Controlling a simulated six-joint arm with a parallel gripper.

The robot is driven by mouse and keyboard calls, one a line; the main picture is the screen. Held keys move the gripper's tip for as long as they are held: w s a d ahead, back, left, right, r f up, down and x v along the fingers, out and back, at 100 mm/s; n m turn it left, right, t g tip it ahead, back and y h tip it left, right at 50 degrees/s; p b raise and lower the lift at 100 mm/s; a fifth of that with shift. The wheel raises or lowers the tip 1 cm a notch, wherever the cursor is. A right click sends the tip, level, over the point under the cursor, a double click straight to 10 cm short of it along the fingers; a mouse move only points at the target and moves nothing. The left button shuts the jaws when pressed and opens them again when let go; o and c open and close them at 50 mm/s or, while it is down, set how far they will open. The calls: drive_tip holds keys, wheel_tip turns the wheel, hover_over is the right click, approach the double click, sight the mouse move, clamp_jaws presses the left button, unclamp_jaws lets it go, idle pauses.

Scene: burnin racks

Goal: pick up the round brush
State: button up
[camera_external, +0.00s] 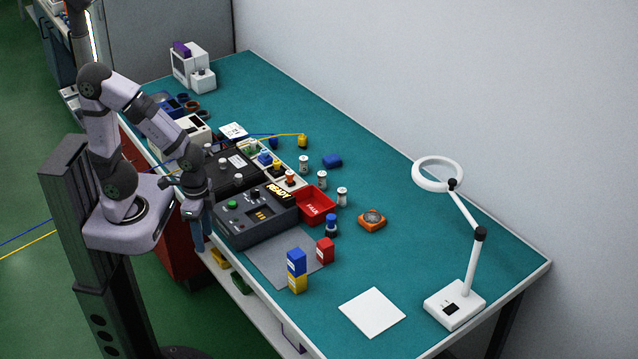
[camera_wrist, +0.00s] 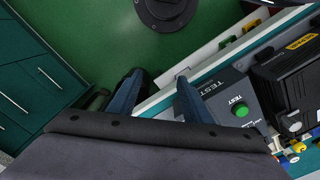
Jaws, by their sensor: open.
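I cannot tell for certain which thing is the round brush. An orange piece with a round greyish top (camera_external: 372,219) lies on the teal bench right of the red tray; it may be the brush, but its details are too small. My gripper (camera_external: 195,212) hangs at the bench's front edge, left of the dark test box (camera_external: 258,218), far from the orange piece. In the wrist view my gripper (camera_wrist: 156,90) has its two blue fingers apart, with nothing between them. The orange piece does not show in the wrist view.
Around the red tray (camera_external: 316,206) stand several small bottles and a blue-capped bottle (camera_external: 331,225). Blue, yellow and red blocks (camera_external: 297,263) stand at a grey mat. A white ring lamp (camera_external: 455,303) stands at the right. The bench (camera_external: 420,265) is clear between the orange piece and lamp.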

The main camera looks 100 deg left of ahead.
wheel_tip(320, 180, up, 5)
drive_tip(key=w+d+f+t+h+b, duration=0.1)
drive_tip(key=w+d+f+t, duration=0.15)
drive_tip(key=w, duration=0.75)
drive_tip(key=r+n+t+y+b, duration=0.2)
drive_tip(key=n+t+y+b, duration=0.2)
drive_tip(key=n+t+y, duration=0.35)
hover_over(331, 216)
drive_tip(key=s+d, duration=0.2)
drive_tip(key=s, duration=0.1)
drive_tip(key=m+t, duration=0.1)
drive_tip(key=shift+y, duration=0.35)
wheel_tip(331, 216, down, 6)
drive_tip(key=shift+w+a+r, duration=0.1)
drive_tip(key=shift+f+t, duration=0.25)
drive_tip(key=shift+t, duration=0.05)
drive_tip(key=shift+p+x, duration=1.15)
drive_tip(key=shift+x, duration=2.5)
drive_tip(key=shift+f, duration=0.2)
clamp_jaws()
